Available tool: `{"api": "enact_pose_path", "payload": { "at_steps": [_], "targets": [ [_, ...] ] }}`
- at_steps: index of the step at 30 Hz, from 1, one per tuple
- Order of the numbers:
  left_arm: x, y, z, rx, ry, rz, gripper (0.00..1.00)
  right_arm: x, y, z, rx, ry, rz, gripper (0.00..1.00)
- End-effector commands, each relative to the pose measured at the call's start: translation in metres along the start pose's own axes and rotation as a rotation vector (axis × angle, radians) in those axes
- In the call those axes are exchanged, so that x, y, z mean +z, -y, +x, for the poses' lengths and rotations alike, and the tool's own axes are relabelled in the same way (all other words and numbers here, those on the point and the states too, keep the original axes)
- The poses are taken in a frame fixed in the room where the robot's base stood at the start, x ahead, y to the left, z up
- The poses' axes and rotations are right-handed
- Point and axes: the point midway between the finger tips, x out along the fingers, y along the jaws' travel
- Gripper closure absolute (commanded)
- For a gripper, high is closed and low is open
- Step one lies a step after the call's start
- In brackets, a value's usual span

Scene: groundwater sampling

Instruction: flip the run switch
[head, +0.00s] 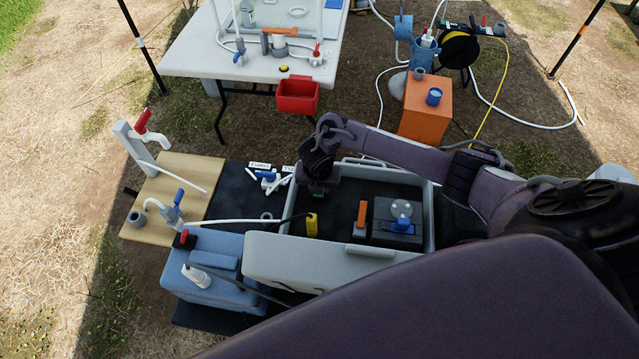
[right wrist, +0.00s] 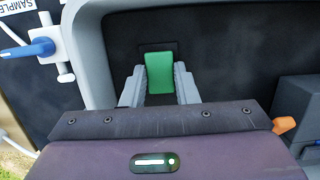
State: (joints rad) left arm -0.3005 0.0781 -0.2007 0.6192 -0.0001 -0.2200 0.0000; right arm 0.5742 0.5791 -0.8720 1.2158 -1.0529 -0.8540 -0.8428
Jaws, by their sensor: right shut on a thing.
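The run switch looks to be the green rocker (right wrist: 159,72) on a dark plate in the floor of the open grey case. My right gripper (right wrist: 160,92) reaches down over it, with one finger on each side, shut on the green piece. In the head view the right gripper (head: 318,192) is inside the case (head: 437,215) near its back left corner and hides most of the switch. Only a speck of green shows below the fingers there. Which way the rocker is tipped cannot be told. My left gripper is not in view.
The case also holds a yellow piece (head: 312,225), an orange-handled part (head: 361,216) and a dark block with a blue-based knob (head: 400,222). A blue cooler (head: 215,270) and a wooden board (head: 185,180) with a red-handled tap (head: 148,128) stand left. A white table (head: 190,58) stands behind.

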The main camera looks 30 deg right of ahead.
Motion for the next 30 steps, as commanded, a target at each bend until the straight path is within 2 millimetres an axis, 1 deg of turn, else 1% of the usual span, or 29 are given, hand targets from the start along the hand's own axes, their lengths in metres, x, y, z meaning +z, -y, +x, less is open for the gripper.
{"api": "enact_pose_path", "payload": {
  "at_steps": [3, 7, 11, 19, 20, 24, 25, 30],
  "targets": [
    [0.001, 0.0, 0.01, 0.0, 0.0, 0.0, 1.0, -0.003, 0.001, 0.003, 0.0, 0.102, -0.005, 0.96],
    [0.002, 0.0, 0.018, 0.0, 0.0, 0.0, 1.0, -0.004, 0.0, 0.002, 0.001, 0.18, -0.001, 0.96],
    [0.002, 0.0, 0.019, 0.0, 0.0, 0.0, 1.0, -0.005, 0.0, 0.0, 0.002, 0.212, 0.002, 0.96],
    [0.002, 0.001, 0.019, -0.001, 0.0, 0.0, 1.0, -0.005, 0.0, -0.001, 0.002, 0.213, 0.003, 0.95],
    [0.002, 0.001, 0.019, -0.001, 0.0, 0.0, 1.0, -0.005, 0.0, -0.001, 0.002, 0.213, 0.003, 0.72],
    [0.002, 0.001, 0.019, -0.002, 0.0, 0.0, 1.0, -0.005, 0.0, -0.001, 0.002, 0.212, 0.002, 0.53],
    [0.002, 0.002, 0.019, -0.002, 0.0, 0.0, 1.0, -0.005, 0.0, -0.001, 0.002, 0.212, 0.002, 0.51],
    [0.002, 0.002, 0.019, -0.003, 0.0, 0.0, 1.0, -0.006, 0.0, -0.001, 0.002, 0.211, 0.002, 0.51]
  ]
}}
